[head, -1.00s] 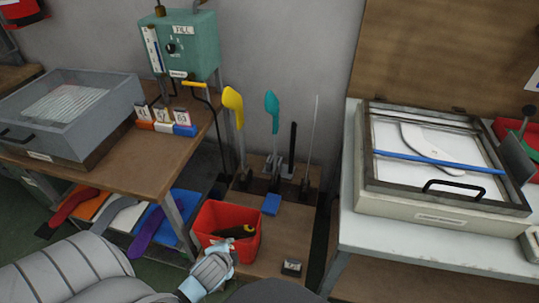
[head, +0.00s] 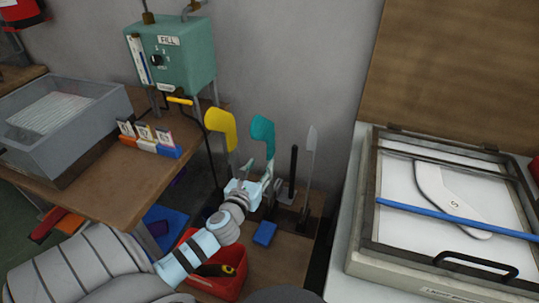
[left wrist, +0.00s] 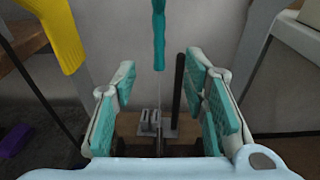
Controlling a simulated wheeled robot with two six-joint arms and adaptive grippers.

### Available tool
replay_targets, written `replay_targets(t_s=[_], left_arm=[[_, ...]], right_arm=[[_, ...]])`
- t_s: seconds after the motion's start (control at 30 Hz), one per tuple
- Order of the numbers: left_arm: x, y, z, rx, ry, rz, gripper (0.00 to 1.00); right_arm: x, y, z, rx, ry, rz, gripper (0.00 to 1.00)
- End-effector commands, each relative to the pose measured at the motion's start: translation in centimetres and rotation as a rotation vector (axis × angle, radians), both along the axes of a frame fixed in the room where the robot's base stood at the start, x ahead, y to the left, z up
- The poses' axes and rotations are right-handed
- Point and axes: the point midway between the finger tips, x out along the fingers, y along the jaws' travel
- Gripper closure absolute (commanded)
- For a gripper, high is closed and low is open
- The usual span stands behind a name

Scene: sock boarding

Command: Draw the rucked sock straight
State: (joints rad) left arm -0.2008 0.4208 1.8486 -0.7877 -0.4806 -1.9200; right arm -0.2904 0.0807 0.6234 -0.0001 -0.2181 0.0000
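A teal sock (head: 263,136) sits on an upright form among the stands behind the red bin. It also shows in the left wrist view (left wrist: 159,35), top centre, its lower end above a thin post. A yellow sock (head: 221,128) is on the form to its left and shows in the left wrist view (left wrist: 55,35). I cannot make out rucks on either sock. My left gripper (head: 256,172) is open and empty, low by the teal sock's form. In the left wrist view its fingers (left wrist: 163,92) stand wide apart, below the sock's end. My right gripper is not in view.
A bare grey form (head: 310,140) and a black post (head: 293,165) stand just right. A red bin (head: 207,285) is under my left arm; a blue block (head: 265,233) lies beside it. A framed press (head: 368,220) is at right, a green fill box (head: 185,55) behind.

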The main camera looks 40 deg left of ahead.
Motion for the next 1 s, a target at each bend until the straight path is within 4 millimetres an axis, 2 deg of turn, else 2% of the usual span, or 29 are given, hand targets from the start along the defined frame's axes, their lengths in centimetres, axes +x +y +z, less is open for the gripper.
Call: replay_targets(t_s=[0.17, 0.33, 0.6, 0.8, 1.0], left_arm=[[1.3, 0.3, -0.3, 0.012, 0.001, -0.006, 0.6], [3.6, 1.0, -0.6, 0.009, 0.0, -0.006, 0.6], [7.0, 2.3, -1.2, 0.007, 0.002, -0.004, 0.6], [8.2, 2.8, -1.2, 0.006, 0.002, -0.003, 0.6], [8.4, 2.9, -1.2, 0.006, 0.002, -0.003, 0.6]], right_arm=[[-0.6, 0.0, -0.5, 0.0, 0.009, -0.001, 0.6], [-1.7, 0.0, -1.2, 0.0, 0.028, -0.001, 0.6], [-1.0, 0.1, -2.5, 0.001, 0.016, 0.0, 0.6], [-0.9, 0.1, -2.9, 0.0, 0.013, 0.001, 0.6], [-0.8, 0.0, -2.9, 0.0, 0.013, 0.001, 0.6]])
